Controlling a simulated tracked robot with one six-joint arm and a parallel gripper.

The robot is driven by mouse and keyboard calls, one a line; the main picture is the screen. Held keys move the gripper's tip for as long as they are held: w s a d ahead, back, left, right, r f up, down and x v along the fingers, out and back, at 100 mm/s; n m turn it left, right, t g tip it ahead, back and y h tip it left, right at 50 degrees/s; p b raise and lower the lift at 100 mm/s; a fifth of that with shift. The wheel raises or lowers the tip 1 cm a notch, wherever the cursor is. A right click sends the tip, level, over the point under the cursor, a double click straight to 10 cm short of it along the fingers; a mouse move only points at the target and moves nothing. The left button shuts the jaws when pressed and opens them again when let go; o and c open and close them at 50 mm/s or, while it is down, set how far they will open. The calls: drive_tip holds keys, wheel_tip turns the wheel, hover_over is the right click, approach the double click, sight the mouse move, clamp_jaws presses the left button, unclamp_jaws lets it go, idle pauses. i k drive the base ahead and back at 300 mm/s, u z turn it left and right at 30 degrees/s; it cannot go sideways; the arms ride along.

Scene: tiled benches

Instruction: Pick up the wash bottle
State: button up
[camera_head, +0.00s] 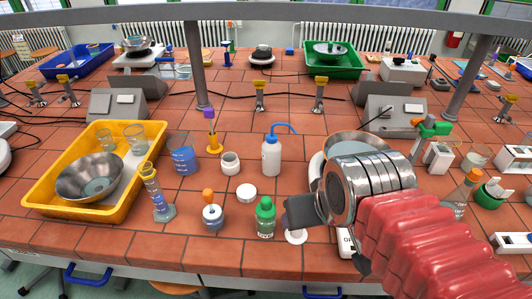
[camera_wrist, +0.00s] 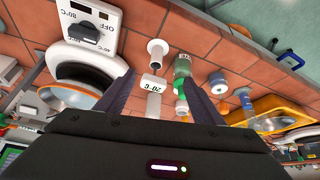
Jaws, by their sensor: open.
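The wash bottle (camera_head: 271,156) is white with a blue cap and a bent blue spout. It stands upright on the tiled bench near the middle of the head view. My gripper (camera_head: 333,238) is to the right of it and nearer the front edge, apart from it and empty. Its dark fingers are spread, and they also show apart in the wrist view (camera_wrist: 162,95). I cannot clearly make out the wash bottle in the wrist view.
A green-capped bottle (camera_head: 265,217) and a white jar (camera_head: 231,163) stand near the wash bottle. A round bowl (camera_head: 350,144) is behind my gripper. A yellow tray (camera_head: 40,198) holds glassware at the left. A bench rail crosses above. Bare tiles lie left of the bowl.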

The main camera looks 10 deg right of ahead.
sight(272, 147)
drive_tip(key=z, duration=0.05)
drive_tip(key=k, duration=0.5)
drive_tip(key=u, duration=2.6)
drive_tip(key=k, duration=0.15)
drive_tip(key=u, duration=0.15)
